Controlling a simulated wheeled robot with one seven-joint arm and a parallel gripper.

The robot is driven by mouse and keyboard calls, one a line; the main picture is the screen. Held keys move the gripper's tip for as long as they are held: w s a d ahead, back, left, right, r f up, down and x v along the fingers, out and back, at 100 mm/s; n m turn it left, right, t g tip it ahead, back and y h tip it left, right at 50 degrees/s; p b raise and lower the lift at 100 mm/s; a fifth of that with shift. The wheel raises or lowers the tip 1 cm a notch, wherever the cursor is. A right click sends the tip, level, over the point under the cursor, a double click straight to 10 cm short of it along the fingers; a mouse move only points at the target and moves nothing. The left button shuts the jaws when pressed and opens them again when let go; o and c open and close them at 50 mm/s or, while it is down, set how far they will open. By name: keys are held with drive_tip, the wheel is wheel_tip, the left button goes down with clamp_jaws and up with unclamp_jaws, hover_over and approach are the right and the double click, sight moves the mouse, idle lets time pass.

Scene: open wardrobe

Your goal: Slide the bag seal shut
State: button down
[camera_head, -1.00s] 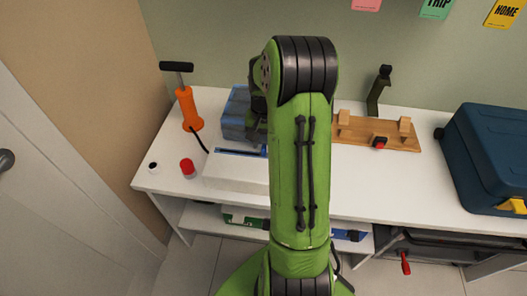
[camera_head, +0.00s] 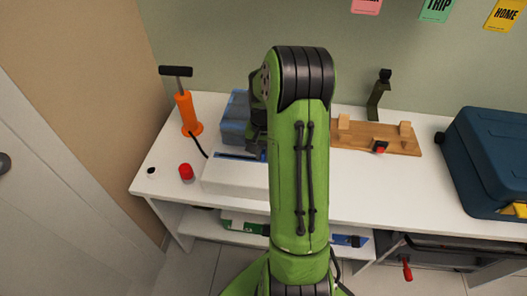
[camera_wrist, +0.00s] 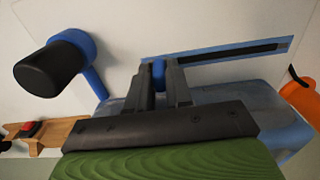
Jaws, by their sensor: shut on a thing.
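A translucent blue bag (camera_head: 236,119) lies on the white table, partly hidden behind my arm in the head view. Its seal is a blue strip with a dark line (camera_wrist: 225,52), beside a white block (camera_head: 232,174). In the wrist view the bag's body (camera_wrist: 215,95) lies under my gripper. My gripper (camera_wrist: 160,80) is shut on a small blue slider (camera_wrist: 159,70) at the left part of the visible strip. The strip runs off to the right of the slider. In the head view my arm hides the fingertips.
An orange pump (camera_head: 188,115) and a red-capped object (camera_head: 186,172) stand left of the bag. A wooden board with a red button (camera_head: 380,147) and a dark blue case (camera_head: 492,150) are to the right. A black and blue cylinder (camera_wrist: 52,65) stands near my gripper in the wrist view.

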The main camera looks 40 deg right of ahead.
drive_tip(key=w+a+p, duration=0.1)
drive_tip(key=w+a, duration=0.2)
drive_tip(key=w+a+p, duration=0.1)
drive_tip(key=w+a, duration=0.2)
drive_tip(key=w, duration=0.1)
drive_tip(key=w+a+p, duration=0.1)
drive_tip(key=w+a, duration=0.1)
drive_tip(key=w, duration=0.2)
drive_tip(key=shift+w+a+r, duration=0.15)
drive_tip(key=shift+w+a, duration=0.1)
drive_tip(key=shift+a, duration=0.15)
drive_tip(key=c, duration=1.1)
unclamp_jaws()
drive_tip(key=shift+w+a, duration=0.1)
drive_tip(key=shift+r, duration=0.1)
wheel_tip(320, 180, up, 15)
drive_tip(key=p, duration=0.4)
drive_tip(key=shift+r, duration=0.2)
